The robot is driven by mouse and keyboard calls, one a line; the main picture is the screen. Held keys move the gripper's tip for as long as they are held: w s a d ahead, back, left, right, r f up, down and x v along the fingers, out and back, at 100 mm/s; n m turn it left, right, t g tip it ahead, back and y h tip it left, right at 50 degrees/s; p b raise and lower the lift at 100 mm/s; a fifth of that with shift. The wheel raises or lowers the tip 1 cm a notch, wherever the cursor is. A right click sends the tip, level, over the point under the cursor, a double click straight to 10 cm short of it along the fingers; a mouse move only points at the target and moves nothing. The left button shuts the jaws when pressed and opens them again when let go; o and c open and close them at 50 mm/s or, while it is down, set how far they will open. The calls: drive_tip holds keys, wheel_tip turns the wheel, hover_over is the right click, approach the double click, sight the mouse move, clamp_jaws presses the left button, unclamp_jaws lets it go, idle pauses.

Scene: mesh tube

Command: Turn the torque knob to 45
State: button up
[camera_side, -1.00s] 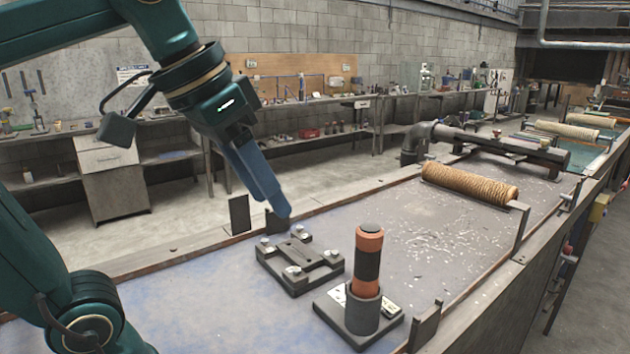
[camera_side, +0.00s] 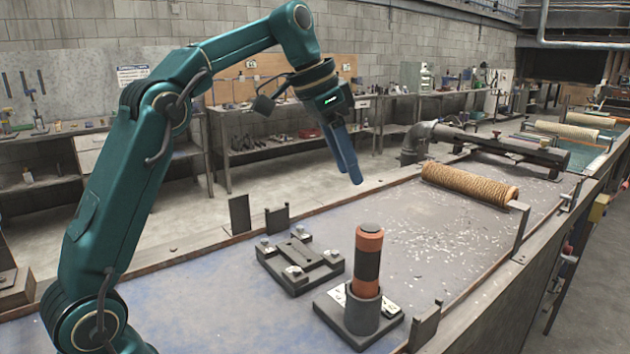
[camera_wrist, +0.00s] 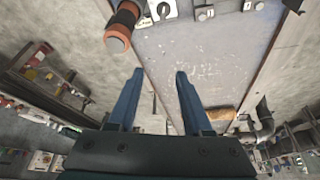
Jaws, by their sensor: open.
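An upright orange-and-black cylindrical tool (camera_side: 368,262) stands in a dark round holder on a square base (camera_side: 340,312) near the front of the bench. Its grey round cap (camera_side: 370,228) is on top and may be the torque knob; no scale or number is readable. In the wrist view the tool (camera_wrist: 124,22) shows at the upper left. My gripper (camera_side: 356,181) is open and empty, above the bench behind the tool and clear of it. In the wrist view its two blue fingers (camera_wrist: 160,72) are apart with only bench and floor between them.
A dark fixture plate with bolts (camera_side: 300,262) lies left of the tool. A tan mesh roll (camera_side: 470,184) lies farther back on the bench (camera_side: 425,240). Small upright brackets (camera_side: 240,214) line the bench edges. A dark pipe (camera_side: 500,145) runs behind the roll.

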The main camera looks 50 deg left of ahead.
wheel_tip(320, 180, down, 18)
drive_tip(key=shift+w+r, duration=0.1)
drive_tip(key=shift+r, duration=0.05)
drive_tip(key=shift+x, duration=2.7)
drive_tip(key=shift+a, duration=0.1)
clamp_jaws()
